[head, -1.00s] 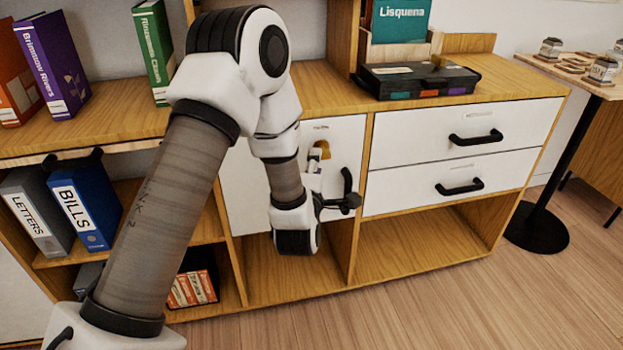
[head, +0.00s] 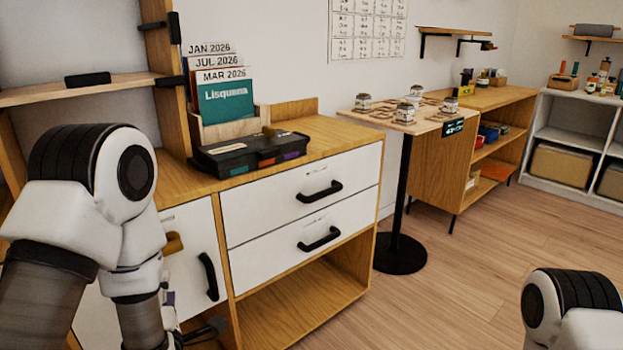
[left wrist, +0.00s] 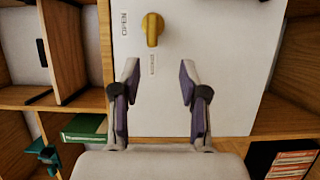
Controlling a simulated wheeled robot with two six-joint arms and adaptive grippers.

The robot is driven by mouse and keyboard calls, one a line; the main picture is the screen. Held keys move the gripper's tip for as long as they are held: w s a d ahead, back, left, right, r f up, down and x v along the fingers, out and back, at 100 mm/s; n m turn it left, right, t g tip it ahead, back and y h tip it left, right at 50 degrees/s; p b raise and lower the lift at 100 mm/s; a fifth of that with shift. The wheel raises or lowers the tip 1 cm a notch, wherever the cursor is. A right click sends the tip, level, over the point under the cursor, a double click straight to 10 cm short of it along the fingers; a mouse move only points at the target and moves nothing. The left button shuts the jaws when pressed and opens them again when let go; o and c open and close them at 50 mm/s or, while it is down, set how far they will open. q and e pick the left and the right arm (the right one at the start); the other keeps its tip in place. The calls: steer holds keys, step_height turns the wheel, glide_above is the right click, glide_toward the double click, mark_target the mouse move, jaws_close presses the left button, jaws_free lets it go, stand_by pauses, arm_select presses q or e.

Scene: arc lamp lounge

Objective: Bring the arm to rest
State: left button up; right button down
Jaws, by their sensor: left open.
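My left arm comes in from the left in the head view, in front of the cabinet. My left gripper (head: 207,330) is low there and only partly visible. In the left wrist view my left gripper (left wrist: 159,82) is open, with nothing between its fingers. Beyond the fingertips is a white door (left wrist: 225,50) with a yellow knob (left wrist: 152,30), apart from the fingers. The knob also shows in the head view (head: 174,243), partly behind my arm. Part of my right arm shows at the lower right; its gripper is out of view.
A wooden cabinet with two white drawers (head: 270,215) stands close by, with a black case (head: 245,153) and a file holder (head: 228,128) on top. A small round-based table (head: 402,255) stands right of it. The floor (head: 450,270) between is clear.

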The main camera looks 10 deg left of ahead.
arm_select(q)
steer(key=s+d+f+m+g+h, duration=0.25)
steer(key=s+f, duration=0.25)
steer(key=f, duration=0.7)
steer(key=s+d+f+m+g+h, duration=0.15)
steer(key=s+f+m+g, duration=0.25)
steer(key=f, duration=0.8)
steer(key=s+d+f+m+g+h, duration=0.25)
steer(key=s+f+m+g, duration=0.2)
steer(key=s+m, duration=0.35)
steer(key=s+d+f+m+g+h, duration=0.25)
steer(key=s+f+m+g, duration=0.2)
steer(key=s+m, duration=0.45)
step_height(320, 180, up, 30)
steer(key=y+p, duration=0.1)
steer(key=p, duration=2.8)
steer(key=shift+w+d+f+p, duration=0.2)
steer(key=shift+w+d+p, duration=0.15)
steer(key=shift+p, duration=0.05)
steer(key=shift+n, duration=0.25)
